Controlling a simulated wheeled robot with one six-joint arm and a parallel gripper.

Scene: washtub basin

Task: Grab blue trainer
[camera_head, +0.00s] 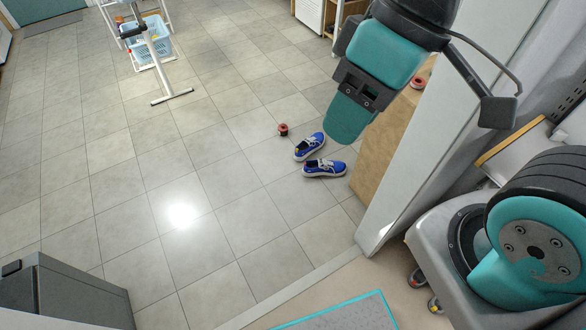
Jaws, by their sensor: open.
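A pair of blue trainers with pale soles stands on the grey tiled floor. The upper trainer (309,146) points up and to the right. The lower trainer (325,168) lies just below it, nearly sideways. My gripper (350,118), teal and black, hangs in from the upper right, above and to the right of the trainers in the picture. It is open and apart from both shoes. Its jaws are seen from one side, so the gap between them is hidden. Nothing shows held in it.
A small red and black round object (283,129) lies left of the trainers. A wooden panel (383,150) and a white upright edge (415,150) stand close on their right. A white rack with a blue basket (150,45) stands at the upper left.

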